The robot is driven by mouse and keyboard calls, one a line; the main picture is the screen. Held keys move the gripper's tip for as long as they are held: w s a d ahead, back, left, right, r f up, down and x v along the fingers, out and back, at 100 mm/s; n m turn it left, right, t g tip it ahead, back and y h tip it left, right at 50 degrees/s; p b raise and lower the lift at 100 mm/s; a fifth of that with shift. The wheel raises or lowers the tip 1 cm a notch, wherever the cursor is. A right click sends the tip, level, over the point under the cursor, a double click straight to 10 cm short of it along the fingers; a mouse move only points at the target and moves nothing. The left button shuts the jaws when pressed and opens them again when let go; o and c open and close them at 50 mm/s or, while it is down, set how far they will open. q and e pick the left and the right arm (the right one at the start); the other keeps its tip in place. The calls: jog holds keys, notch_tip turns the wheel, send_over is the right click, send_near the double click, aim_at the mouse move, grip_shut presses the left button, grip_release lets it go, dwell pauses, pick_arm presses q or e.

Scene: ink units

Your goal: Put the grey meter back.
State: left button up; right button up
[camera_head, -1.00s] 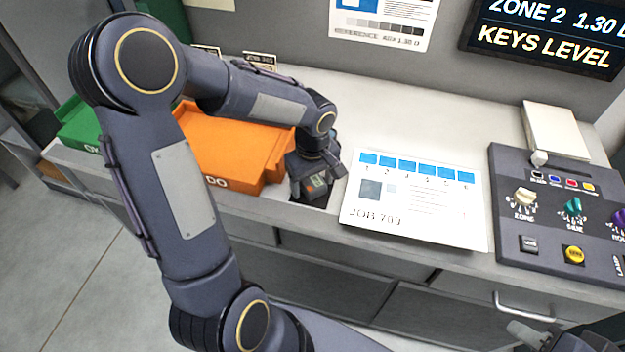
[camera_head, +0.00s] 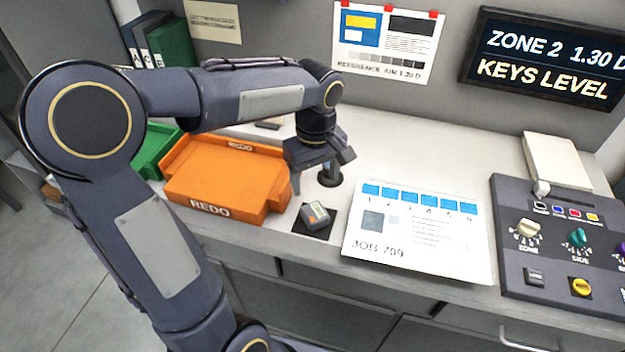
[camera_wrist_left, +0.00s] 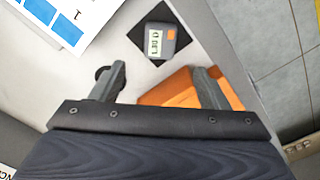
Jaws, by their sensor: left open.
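The grey meter (camera_head: 314,214) with an orange button and a small lit display lies on a black square mat (camera_head: 326,232), between the orange REDO tray and the job sheet. It also shows in the left wrist view (camera_wrist_left: 160,40), on the same mat (camera_wrist_left: 136,36), display facing up. My left gripper (camera_head: 312,178) is open and empty, above and behind the meter, apart from it. In the left wrist view its two fingers (camera_wrist_left: 161,72) are spread, with the meter beyond their tips. My right gripper is not in view.
The orange REDO tray (camera_head: 225,185) is left of the meter, with a green tray (camera_head: 155,150) beyond. A round dark object (camera_head: 331,176) sits close by a left finger. The JOB 709 sheet (camera_head: 420,245) and control panel (camera_head: 545,262) are to the right. The counter's front edge is close.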

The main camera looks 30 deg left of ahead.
pick_arm(q)
jog(key=s+d+m+t+h, duration=0.2)
jog(key=s+m, duration=0.3)
jog(key=s, duration=0.3)
jog(key=s+d+m+t+h, duration=0.1)
jog(key=s+d+m+t, duration=0.1)
jog(key=s+m, duration=0.3)
jog(key=s+t, duration=0.1)
jog(key=s, duration=0.3)
jog(key=shift+t+h, duration=0.3)
jog(key=shift+h, duration=0.1)
jog(key=shift+r, duration=0.1)
dwell(0.5)
